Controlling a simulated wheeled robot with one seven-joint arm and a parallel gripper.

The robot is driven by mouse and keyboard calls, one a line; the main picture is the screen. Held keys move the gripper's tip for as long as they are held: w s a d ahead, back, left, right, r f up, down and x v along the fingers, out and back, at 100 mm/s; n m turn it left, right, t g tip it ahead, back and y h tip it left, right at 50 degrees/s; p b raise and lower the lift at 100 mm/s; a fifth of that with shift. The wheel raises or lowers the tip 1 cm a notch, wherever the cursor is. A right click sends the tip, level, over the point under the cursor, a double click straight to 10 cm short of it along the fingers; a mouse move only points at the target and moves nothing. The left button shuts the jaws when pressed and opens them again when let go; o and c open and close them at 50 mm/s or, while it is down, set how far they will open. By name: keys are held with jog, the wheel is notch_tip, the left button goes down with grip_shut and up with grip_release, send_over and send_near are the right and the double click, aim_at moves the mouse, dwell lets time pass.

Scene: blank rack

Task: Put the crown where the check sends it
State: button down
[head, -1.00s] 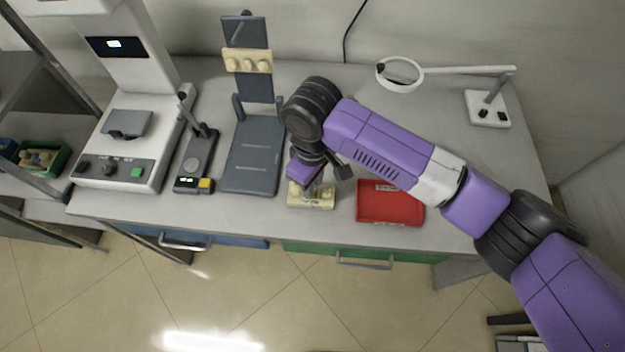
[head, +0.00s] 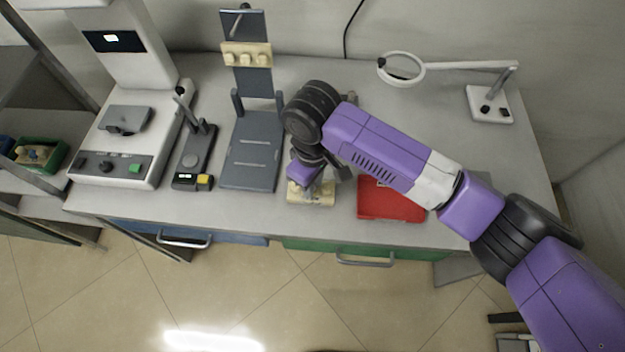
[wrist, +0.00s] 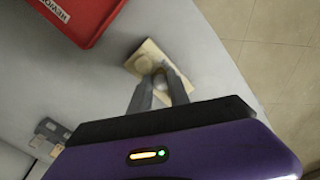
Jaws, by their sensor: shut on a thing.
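A cream block (head: 312,196) lies near the front edge of the bench, below my gripper (head: 318,178). In the wrist view the block (wrist: 153,50) carries a round cream stub (wrist: 145,65). A small pale rounded piece, which looks like the crown (wrist: 160,81), shows between the fingertips of my gripper (wrist: 160,88). My gripper is shut on it, at the block. I cannot tell whether the crown is still touching the block. The fingers partly hide it.
A red tray (head: 391,213) lies right of the block. Left are a dark stand (head: 251,170) with a cream toothed piece (head: 246,55), a small gauge (head: 192,160) and a white machine (head: 115,165). A ring magnifier (head: 401,69) stands behind. A green bin (head: 42,153) sits on the left shelf.

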jog(key=c, duration=1.1)
grip_release()
jog(key=shift+c, duration=0.2)
jog(key=shift+r, duration=0.1)
notch_tip(320, 180, up, 8)
jog(key=shift+f+b, duration=0.2)
jog(key=shift+b, duration=0.1)
